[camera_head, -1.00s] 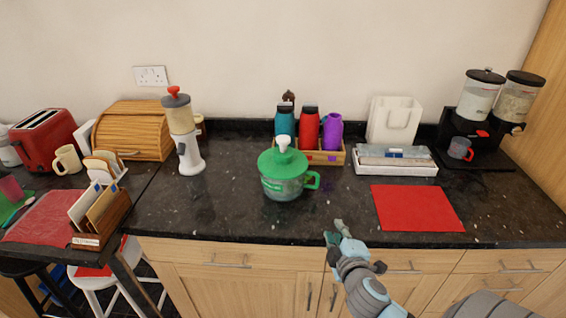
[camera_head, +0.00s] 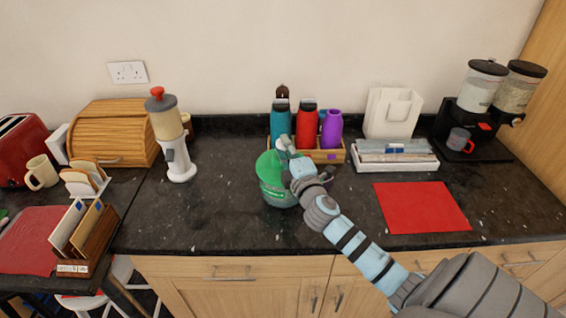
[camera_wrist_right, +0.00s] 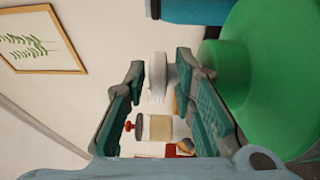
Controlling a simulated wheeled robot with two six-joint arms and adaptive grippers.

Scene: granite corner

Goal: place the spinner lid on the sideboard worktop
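The salad spinner (camera_head: 277,196) stands on the dark worktop (camera_head: 215,220), with its green lid (camera_head: 266,163) on top. The lid fills the right of the right wrist view (camera_wrist_right: 285,85), and its white knob (camera_wrist_right: 158,75) shows near the fingertips there. My right gripper (camera_head: 286,150) is at the knob above the lid. In the wrist view its two fingers (camera_wrist_right: 160,75) are apart, with a visible gap on the knob's left side. The arm hides the right of the spinner in the head view. My left gripper is not in view.
A red mat (camera_head: 422,207) lies at the right on the worktop. Behind the spinner, a wooden tray (camera_head: 329,156) holds several bottles. A white grinder-like device (camera_head: 176,150) stands to the left. The worktop between it and the spinner is clear.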

